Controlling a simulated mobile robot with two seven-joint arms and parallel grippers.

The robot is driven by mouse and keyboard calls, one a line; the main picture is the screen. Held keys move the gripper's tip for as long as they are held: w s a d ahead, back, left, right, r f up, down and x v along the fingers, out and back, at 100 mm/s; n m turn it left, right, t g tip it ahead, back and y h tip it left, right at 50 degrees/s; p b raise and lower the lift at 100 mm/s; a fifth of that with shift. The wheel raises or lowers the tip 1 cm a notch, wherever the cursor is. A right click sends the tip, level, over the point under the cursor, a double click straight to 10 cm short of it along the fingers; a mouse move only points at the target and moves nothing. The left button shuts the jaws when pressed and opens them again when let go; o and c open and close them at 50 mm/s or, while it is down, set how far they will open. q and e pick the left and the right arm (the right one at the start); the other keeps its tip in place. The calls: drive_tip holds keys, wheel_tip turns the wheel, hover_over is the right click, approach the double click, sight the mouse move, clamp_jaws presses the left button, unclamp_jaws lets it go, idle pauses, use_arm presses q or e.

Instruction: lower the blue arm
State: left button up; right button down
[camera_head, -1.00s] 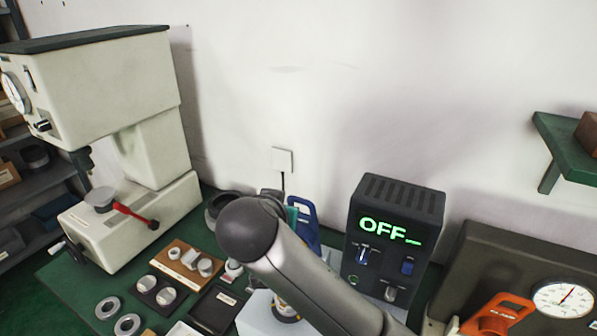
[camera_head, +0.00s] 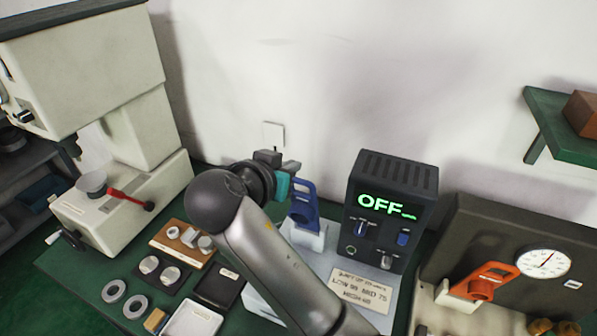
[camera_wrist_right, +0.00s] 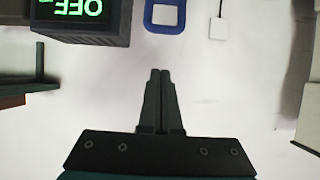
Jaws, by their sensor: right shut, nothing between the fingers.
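The blue arm (camera_head: 303,208) stands raised on a pale base, its open loop at the top, just left of the dark control box (camera_head: 392,200). Its loop also shows at the top edge of the right wrist view (camera_wrist_right: 165,28). My right gripper (camera_head: 291,168) is beside and slightly above the blue arm in the head view, partly hidden by my own wrist. In the right wrist view my right gripper (camera_wrist_right: 162,72) has its fingers together and empty, with a gap between the tips and the blue loop. The foot of the blue arm is partly hidden. My left gripper is not in view.
The control box display reads OFF. An orange lever (camera_head: 487,283) and a dial gauge (camera_head: 544,262) are at right. A beige press (camera_head: 105,185) stands at left. Rings and trays lie on the green table. A wall socket (camera_head: 273,134) is behind.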

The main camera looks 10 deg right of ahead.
sight(302, 181)
drive_tip(key=w+d+f+p, duration=0.1)
drive_tip(key=f, duration=0.1)
drive_tip(key=w+d+f+p, duration=0.1)
drive_tip(key=w, duration=0.1)
drive_tip(key=w+d+f+p, duration=0.1)
drive_tip(key=f, duration=0.1)
drive_tip(key=shift+w+d+f, duration=0.15)
drive_tip(key=shift+w+f, duration=0.15)
drive_tip(key=shift+w, duration=0.1)
drive_tip(key=shift+s+a+f, duration=0.2)
drive_tip(key=shift+s+f, duration=0.05)
drive_tip(key=shift+s, duration=0.05)
